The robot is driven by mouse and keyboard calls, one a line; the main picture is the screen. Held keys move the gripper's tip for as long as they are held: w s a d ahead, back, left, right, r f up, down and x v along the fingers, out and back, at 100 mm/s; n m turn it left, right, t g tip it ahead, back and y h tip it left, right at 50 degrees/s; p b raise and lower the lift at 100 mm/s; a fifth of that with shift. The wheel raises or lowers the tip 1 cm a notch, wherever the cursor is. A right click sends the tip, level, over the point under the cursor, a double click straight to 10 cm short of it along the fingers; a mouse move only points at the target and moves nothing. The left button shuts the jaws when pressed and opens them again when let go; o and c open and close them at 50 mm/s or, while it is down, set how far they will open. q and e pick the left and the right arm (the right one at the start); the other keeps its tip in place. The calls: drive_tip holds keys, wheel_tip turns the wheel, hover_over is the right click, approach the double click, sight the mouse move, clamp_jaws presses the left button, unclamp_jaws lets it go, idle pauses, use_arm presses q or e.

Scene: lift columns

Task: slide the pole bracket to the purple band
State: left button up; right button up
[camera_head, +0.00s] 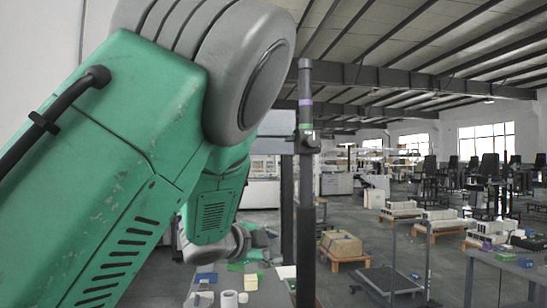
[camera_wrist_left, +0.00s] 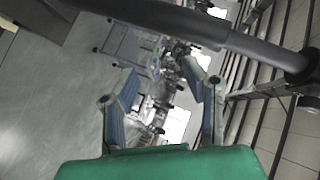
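The dark upright pole (camera_head: 306,220) stands right of centre in the head view. Its purple band (camera_head: 305,102) is near the top, with a green band (camera_head: 305,127) below it. The dark pole bracket (camera_head: 308,143) sits just under the green band, below the purple one. My left gripper (camera_head: 265,237) is small and partly hidden beyond my arm, left of the pole and well below the bracket. In the left wrist view its fingers (camera_wrist_left: 163,101) are spread, with nothing between them. A dark bar, seemingly the pole (camera_wrist_left: 255,48), crosses above them. My right gripper is out of view.
Behind the pole are a pallet with a box (camera_head: 341,244) and a cart (camera_head: 392,280). Another table (camera_head: 490,258) is at the right. My green arm covers much of the left side.

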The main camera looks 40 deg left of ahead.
use_arm(q)
drive_tip(key=s+a+r+m+t+p, duration=0.1)
drive_tip(key=s+r+m, duration=0.1)
drive_tip(key=r, duration=0.7)
drive_tip(key=s+a+r+m+t, duration=0.1)
drive_tip(key=s+a+r+t, duration=0.1)
drive_tip(key=r, duration=0.7)
drive_tip(key=m, duration=0.2)
approach(267, 132)
drive_tip(key=shift+t+y, duration=0.3)
drive_tip(key=shift+t, duration=0.1)
drive_tip(key=w, duration=0.7)
drive_tip(key=w+a+f+p, duration=0.1)
drive_tip(key=w, duration=0.3)
drive_tip(key=shift+w, duration=0.15)
drive_tip(key=shift+w+d, duration=0.1)
drive_tip(key=shift+w, duration=0.25)
drive_tip(key=shift+r, duration=0.1)
drive_tip(key=shift+s+d, duration=0.1)
drive_tip(key=shift+c, duration=0.8)
clamp_jaws()
